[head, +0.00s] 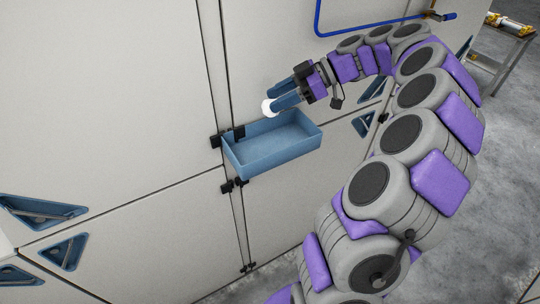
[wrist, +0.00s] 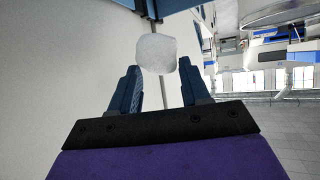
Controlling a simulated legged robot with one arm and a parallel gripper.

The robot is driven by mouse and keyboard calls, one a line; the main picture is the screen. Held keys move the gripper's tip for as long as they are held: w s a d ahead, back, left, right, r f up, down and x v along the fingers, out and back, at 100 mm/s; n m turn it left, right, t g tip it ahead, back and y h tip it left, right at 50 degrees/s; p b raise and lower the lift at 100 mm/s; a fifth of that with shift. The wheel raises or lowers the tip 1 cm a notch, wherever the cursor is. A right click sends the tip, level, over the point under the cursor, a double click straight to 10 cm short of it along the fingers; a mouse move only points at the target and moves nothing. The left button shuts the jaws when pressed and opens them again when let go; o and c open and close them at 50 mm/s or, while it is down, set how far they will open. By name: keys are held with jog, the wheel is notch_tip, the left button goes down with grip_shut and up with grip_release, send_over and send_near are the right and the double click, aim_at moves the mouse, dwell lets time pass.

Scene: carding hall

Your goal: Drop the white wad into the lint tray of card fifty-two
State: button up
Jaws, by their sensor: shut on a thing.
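The white wad (head: 268,107) is a small pale lump held at the tips of my gripper (head: 282,99), whose blue fingers are shut on it. In the wrist view the wad (wrist: 156,53) sits at the far end of the two fingers (wrist: 160,78). The lint tray (head: 282,155) is an open blue box fixed to the white cabinet front, and its visible inside is empty. In the head view the wad appears just above the tray's back rim; its exact height over the tray is unclear. Part of the tray (wrist: 180,5) shows at the wrist view's top edge.
White cabinet panels (head: 110,90) with dark seams and blue triangular recesses (head: 64,251) stand around the tray. A bent blue bar (head: 318,18) is above. A small table (head: 505,45) with a yellow item stands at the far right on grey floor.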

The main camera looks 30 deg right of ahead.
notch_tip(320, 180, down, 7)
jog(key=shift+d+b, duration=0.1)
jog(key=shift+b, duration=0.45)
jog(key=shift+d+f, duration=0.15)
jog(key=shift+d, duration=1.05)
jog(key=o, duration=0.8)
jog(key=shift+d, duration=0.25)
jog(key=shift+o, duration=0.8)
jog(key=shift+a, duration=0.3)
jog(key=shift+o, duration=0.6)
jog(key=shift+a, duration=0.95)
jog(key=p+v, duration=0.9)
jog(key=v, duration=0.7)
jog(key=shift+d+r, duration=0.15)
jog(key=shift+r, duration=0.35)
